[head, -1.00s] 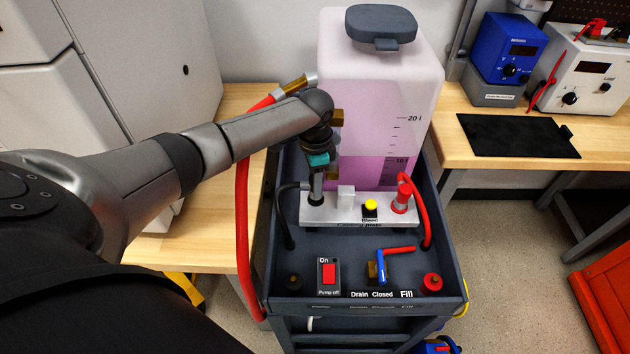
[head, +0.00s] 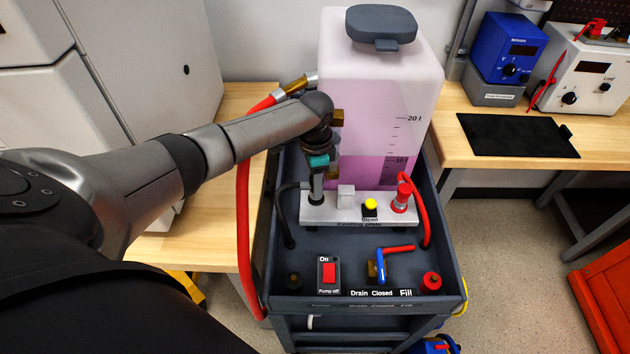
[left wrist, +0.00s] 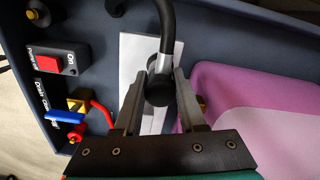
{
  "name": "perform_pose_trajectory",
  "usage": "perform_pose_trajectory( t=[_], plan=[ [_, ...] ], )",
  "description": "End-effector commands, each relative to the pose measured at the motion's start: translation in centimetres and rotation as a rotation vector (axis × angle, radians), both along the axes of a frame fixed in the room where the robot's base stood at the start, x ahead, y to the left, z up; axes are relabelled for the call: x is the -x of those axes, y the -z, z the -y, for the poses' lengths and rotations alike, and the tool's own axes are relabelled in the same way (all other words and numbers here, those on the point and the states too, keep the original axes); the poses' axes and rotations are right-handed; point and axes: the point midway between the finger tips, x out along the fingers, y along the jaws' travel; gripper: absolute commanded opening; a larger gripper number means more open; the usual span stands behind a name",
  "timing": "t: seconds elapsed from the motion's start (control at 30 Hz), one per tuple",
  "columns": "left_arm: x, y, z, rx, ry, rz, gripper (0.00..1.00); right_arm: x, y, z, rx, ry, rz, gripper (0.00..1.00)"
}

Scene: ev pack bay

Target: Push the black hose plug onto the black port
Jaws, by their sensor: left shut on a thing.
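My left gripper (head: 317,186) is shut on the black hose plug (left wrist: 157,90), with a finger on each side of it. The plug (head: 316,199) is at the left end of the pale cooling plate (head: 330,213). Its black hose (head: 290,225) bends down at the left into the cart tray. The black port under the plug is hidden in both views, so I cannot tell whether the plug is seated. My right gripper is not in view.
A red plug (head: 400,198) stands at the plate's right end. A yellow bleed button (head: 370,204) and a pale block (head: 346,196) lie between. The pink-filled tank (head: 375,130) stands close behind. A pump switch (head: 329,272) and blue valve handle (head: 381,266) are in front.

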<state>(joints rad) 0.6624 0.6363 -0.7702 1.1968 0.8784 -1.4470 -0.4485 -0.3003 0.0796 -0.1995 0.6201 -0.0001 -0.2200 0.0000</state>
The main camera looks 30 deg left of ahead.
Motion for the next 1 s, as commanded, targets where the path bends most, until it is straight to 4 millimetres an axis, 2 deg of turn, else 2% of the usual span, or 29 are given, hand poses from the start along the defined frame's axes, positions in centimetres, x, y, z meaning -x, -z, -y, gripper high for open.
perform_pose_trajectory(
  t=[0.43, 0.47, 0.5, 0.73, 1.0],
  plan=[
    [-0.03, 0.95, 0.03, 0.001, -0.001, 0.001, 0.0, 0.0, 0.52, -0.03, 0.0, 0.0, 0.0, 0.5],
    [-0.04, 0.88, 0.02, 0.001, 0.0, 0.001, 0.43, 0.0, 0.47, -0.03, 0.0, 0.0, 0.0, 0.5],
    [-0.04, 0.87, 0.02, 0.001, 0.0, 0.001, 0.47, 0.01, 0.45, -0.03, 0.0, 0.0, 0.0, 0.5],
    [-0.01, 0.87, 0.01, 0.001, 0.0, 0.001, 0.73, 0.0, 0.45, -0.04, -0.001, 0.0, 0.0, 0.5],
    [0.01, 0.82, 0.0, 0.0, 0.0, 0.0, 0.75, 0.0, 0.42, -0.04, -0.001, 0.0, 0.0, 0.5]
  ],
)
